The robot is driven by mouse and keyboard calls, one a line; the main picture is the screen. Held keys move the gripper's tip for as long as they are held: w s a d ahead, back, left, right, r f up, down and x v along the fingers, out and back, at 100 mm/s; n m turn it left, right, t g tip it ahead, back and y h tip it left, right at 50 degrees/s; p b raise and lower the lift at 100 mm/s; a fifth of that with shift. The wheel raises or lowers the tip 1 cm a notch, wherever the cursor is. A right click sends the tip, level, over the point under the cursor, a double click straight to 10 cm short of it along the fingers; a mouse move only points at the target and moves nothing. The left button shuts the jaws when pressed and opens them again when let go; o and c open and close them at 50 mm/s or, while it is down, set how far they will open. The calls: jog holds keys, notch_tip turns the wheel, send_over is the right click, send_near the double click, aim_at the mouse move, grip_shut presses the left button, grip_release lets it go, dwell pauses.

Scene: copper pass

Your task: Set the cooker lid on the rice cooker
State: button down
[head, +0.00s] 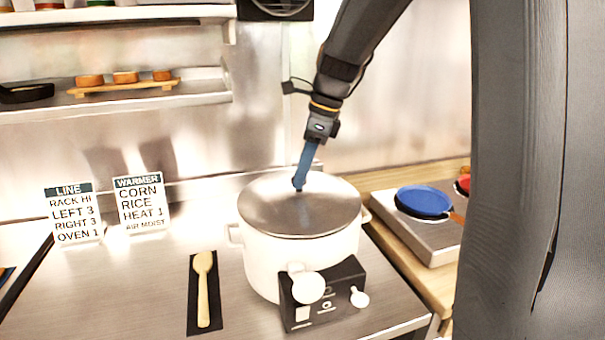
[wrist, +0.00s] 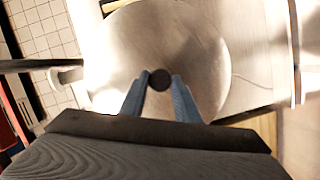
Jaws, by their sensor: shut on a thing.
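The white rice cooker (head: 290,262) stands on the steel counter, with a black control box and white knobs at its front. The round metal cooker lid (head: 325,212) lies over the cooker's mouth and looks about level; I cannot tell whether it is fully seated. My gripper (head: 299,186) comes down from above and is shut on the lid's dark knob. In the wrist view, the blue fingers of my gripper (wrist: 160,88) stand on both sides of the round knob (wrist: 160,79), with the lid (wrist: 165,45) filling the space beyond. The cooker's mouth is hidden by the lid.
A wooden spoon (head: 203,285) lies on a black mat left of the cooker. Two sign cards, LINE (head: 73,213) and WARMER (head: 140,203), stand at the back left. A blue pan (head: 424,202) sits on a hob at the right. Bare counter (head: 130,285) lies at the left.

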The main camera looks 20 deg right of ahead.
jog(key=shift+f, duration=0.6)
jog(key=shift+f, duration=0.25)
jog(key=c, duration=1.4)
grip_release()
jog(key=shift+o, duration=0.2)
jog(key=b+v, duration=0.3)
jog(key=v, duration=0.9)
jog(key=shift+r, duration=0.25)
